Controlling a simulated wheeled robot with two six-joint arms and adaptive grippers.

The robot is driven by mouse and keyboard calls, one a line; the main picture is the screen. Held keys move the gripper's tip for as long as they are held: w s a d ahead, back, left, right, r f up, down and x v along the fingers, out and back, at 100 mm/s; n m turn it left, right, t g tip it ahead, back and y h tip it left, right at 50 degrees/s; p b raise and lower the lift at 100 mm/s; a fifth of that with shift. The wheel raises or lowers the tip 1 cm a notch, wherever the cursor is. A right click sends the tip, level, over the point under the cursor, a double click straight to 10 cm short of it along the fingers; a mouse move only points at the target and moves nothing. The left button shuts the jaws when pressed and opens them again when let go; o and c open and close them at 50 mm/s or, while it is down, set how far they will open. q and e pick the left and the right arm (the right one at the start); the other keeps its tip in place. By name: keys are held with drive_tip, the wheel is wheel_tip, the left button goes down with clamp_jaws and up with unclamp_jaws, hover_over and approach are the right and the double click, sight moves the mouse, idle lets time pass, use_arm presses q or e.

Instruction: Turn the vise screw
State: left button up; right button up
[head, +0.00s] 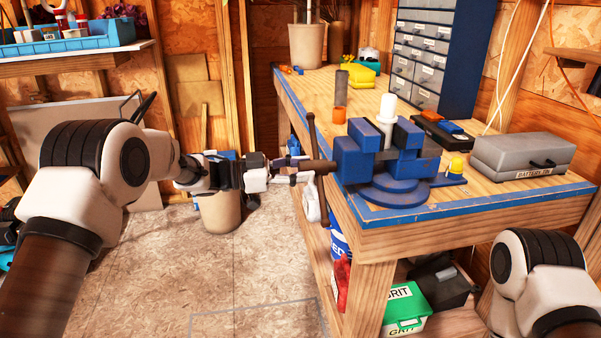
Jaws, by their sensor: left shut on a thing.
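The blue vise (385,160) is mounted at the near left corner of the workbench, with a white cylindrical piece (387,108) standing up at its jaws. Its dark vise screw (322,165) sticks out to the left past the bench edge. A long thin handle bar (314,140) crosses the screw's outer end, close to upright with a slight tilt. My left gripper (298,171) comes in level from the left and is shut on the screw's outer end beside the bar. The exact finger contact is small and partly hidden. My right gripper is out of view.
The workbench (500,208) has a blue edge. A grey battery case (522,155), a yellow-topped item (456,165) and an orange-and-grey cylinder (340,96) stand near the vise. A green grit box (405,308) sits below. The floor at left is mostly clear around a beige bin (220,213).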

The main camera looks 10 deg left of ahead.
use_arm(q)
drive_tip(key=shift+f+m, duration=0.1)
drive_tip(key=shift+m, duration=0.4)
drive_tip(key=o, duration=1.1)
drive_tip(key=shift+a, duration=0.1)
drive_tip(key=v, duration=1.2)
